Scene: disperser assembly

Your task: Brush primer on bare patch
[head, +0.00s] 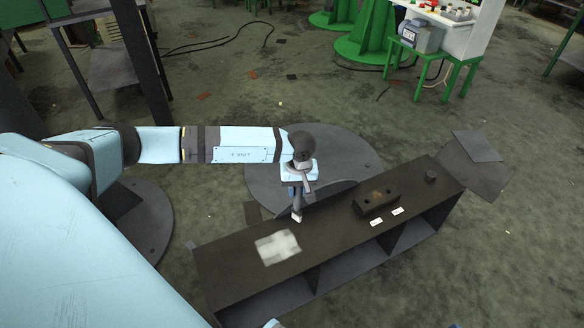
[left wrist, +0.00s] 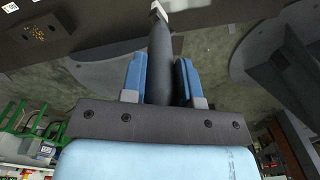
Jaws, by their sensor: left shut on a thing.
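In the left wrist view, the brush handle (left wrist: 160,60) sits between the two blue fingers. The tip is up and right of a pale, uneven white patch (head: 278,247) on the bench top in the head view. I cannot tell how high the tip is above the top. My right gripper is not in view.
A dark block (head: 376,203) with an orange-brown mark stands right of the brush, with two small white labels in front. A small dark cylinder (head: 431,176) stands farther right. The bench has open compartments below. A green-legged table (head: 440,55) is far back.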

